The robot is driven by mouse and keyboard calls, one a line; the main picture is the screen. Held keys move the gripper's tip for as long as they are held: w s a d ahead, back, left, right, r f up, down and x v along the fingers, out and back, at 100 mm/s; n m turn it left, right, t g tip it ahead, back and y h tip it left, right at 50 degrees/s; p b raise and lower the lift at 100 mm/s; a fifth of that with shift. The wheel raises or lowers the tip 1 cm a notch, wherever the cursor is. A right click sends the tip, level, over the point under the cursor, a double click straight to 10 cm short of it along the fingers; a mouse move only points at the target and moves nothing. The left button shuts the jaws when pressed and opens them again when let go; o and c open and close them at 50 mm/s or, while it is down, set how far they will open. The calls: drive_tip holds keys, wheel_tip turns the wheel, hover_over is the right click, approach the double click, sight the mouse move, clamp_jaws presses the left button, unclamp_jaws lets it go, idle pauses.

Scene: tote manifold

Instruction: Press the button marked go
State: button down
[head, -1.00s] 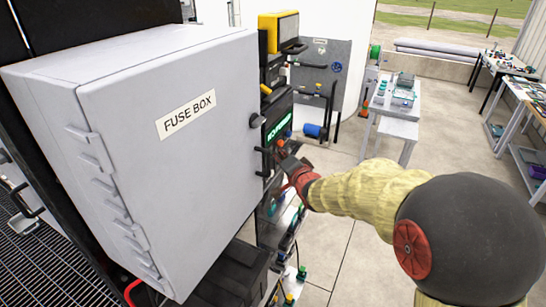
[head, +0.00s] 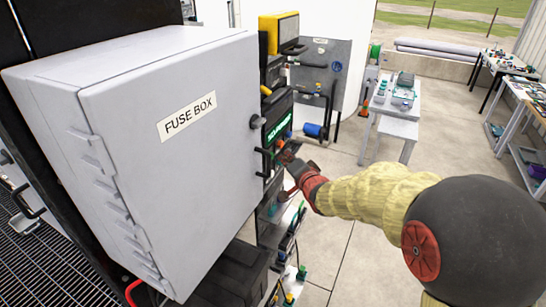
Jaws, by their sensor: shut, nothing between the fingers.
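A black control panel with a lit green display (head: 278,127) stands just beyond the grey fuse box. The display's text is too small to read surely. My gripper (head: 284,155) is shut and empty at the panel's front, just below the display, its dark tip close to or touching the panel; I cannot tell which. My red wrist and tan-sleeved arm reach in from the right. No button marked go can be made out; the area under the display is small and partly hidden by my gripper.
The large grey fuse box (head: 185,140) fills the left, close to the panel. A yellow-framed unit (head: 279,33) sits above the panel. A white table (head: 397,105) stands behind, and workbenches (head: 525,95) line the right. The floor between is open.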

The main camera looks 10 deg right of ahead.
drive_tip(key=s+d+p, duration=0.1)
drive_tip(key=d, duration=0.1)
drive_tip(key=s+d+p, duration=0.1)
drive_tip(key=s+d, duration=0.1)
idle(0.4)
idle(0.5)
